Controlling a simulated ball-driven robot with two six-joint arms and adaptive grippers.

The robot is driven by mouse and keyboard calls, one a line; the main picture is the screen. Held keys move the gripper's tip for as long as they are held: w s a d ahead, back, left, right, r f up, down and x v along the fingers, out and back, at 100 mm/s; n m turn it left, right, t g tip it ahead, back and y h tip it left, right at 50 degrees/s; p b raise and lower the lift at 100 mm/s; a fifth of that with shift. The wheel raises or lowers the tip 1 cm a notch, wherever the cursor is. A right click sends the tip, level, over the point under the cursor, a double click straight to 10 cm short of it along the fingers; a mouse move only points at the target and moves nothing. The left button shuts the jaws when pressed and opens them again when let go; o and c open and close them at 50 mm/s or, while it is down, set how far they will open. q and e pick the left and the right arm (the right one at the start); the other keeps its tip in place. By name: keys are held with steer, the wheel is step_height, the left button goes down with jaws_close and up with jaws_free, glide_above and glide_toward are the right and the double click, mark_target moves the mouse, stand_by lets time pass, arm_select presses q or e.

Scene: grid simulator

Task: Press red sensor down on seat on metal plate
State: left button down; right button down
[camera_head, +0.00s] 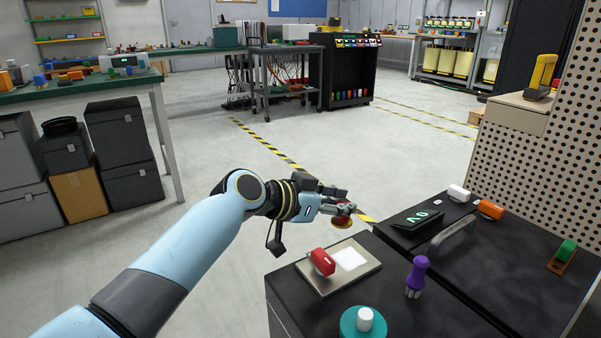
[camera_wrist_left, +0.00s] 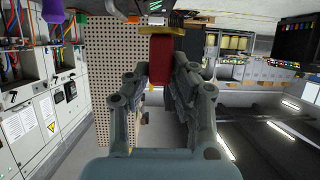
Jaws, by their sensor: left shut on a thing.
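My left gripper (camera_head: 340,209) is shut on a red sensor (camera_head: 342,221) with a yellowish base. It holds this sensor in the air just past the black bench top's far left edge, apart from the metal plate. In the left wrist view the red sensor (camera_wrist_left: 162,62) sits between the two fingers (camera_wrist_left: 162,85). The silver metal plate (camera_head: 325,287) lies on the black bench top. It bears a white square (camera_head: 350,259) and another red block (camera_head: 322,262) with a white mark at its left. I cannot tell which one is the seat. My right gripper is not in view.
A purple-handled tool (camera_head: 417,273) stands right of the plate; a teal round holder (camera_head: 350,323) with a white top is in front. A black display box (camera_head: 416,219), a grey handle (camera_head: 452,240) and orange (camera_head: 490,209) and green (camera_head: 566,251) pieces are further right.

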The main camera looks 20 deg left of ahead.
mark_target(349, 224)
arm_select(q)
steer(key=shift+w+d+f, duration=0.1)
steer(key=shift+d+f, duration=0.15)
steer(key=shift+d, duration=0.35)
steer(key=shift+d+f, duration=0.25)
steer(key=shift+d, duration=0.3)
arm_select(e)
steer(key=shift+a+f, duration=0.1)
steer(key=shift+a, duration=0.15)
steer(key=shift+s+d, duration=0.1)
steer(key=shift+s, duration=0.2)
arm_select(q)
steer(key=shift+f, duration=0.2)
steer(key=shift+f+b, duration=0.65)
steer(key=shift+b, duration=0.1)
steer(key=shift+f+b, duration=0.55)
steer(key=shift+f, duration=0.15)
steer(key=shift+f+b, duration=0.6)
steer(key=shift+f, duration=0.15)
steer(key=shift+f+b, duration=0.45)
steer(key=shift+f, duration=0.1)
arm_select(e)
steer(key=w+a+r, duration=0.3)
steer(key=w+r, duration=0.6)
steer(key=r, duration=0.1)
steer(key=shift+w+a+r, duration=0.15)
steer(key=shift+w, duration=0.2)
